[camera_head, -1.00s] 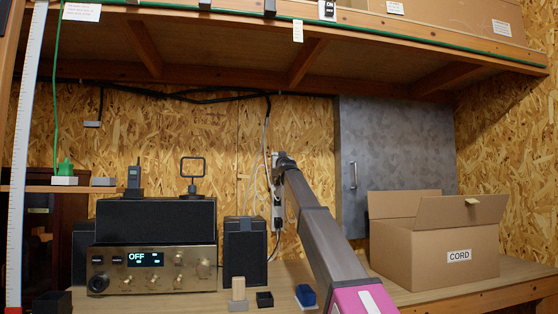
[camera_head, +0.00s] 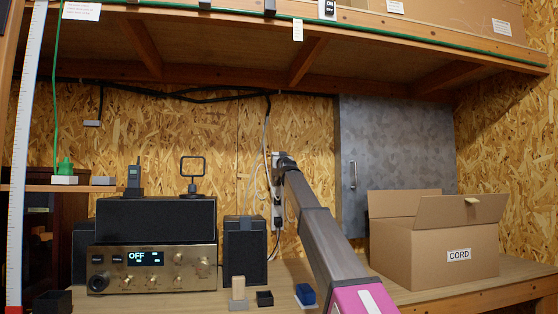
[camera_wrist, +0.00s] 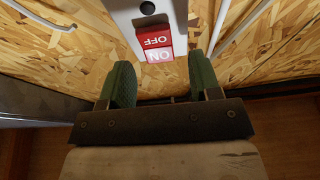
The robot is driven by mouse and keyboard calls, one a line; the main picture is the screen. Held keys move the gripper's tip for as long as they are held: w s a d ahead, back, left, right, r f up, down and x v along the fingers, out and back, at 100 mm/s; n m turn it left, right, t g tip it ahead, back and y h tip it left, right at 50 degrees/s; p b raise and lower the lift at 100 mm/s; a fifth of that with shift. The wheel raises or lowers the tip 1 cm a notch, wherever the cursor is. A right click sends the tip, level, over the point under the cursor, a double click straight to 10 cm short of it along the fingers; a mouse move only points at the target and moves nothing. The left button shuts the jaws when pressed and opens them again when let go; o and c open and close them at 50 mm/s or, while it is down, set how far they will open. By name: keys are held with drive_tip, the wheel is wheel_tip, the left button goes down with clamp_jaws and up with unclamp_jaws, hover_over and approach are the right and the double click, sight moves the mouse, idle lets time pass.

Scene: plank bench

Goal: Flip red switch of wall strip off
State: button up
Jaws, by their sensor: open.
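The wall strip (camera_head: 277,213) is a narrow pale upright strip on the chipboard wall, partly hidden by my arm in the head view. In the wrist view the strip (camera_wrist: 146,7) shows at the top with its red switch (camera_wrist: 156,41), marked OFF and ON, upside down in the picture. My gripper (camera_wrist: 163,73) is open, with its two green-padded fingers apart on either side of the switch's lower end. Nothing is between them. In the head view my gripper (camera_head: 285,161) is at the strip's upper part; contact with the switch cannot be told.
A grey cabinet door (camera_head: 398,150) is right of my arm, and an open cardboard box (camera_head: 430,255) marked CORD stands on the bench. A radio (camera_head: 150,270) and speaker (camera_head: 245,255) are at the left. Cables (camera_head: 265,130) hang by the strip. A shelf (camera_head: 210,55) runs above.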

drive_tip(key=v, duration=0.9)
drive_tip(key=shift+s, duration=0.2)
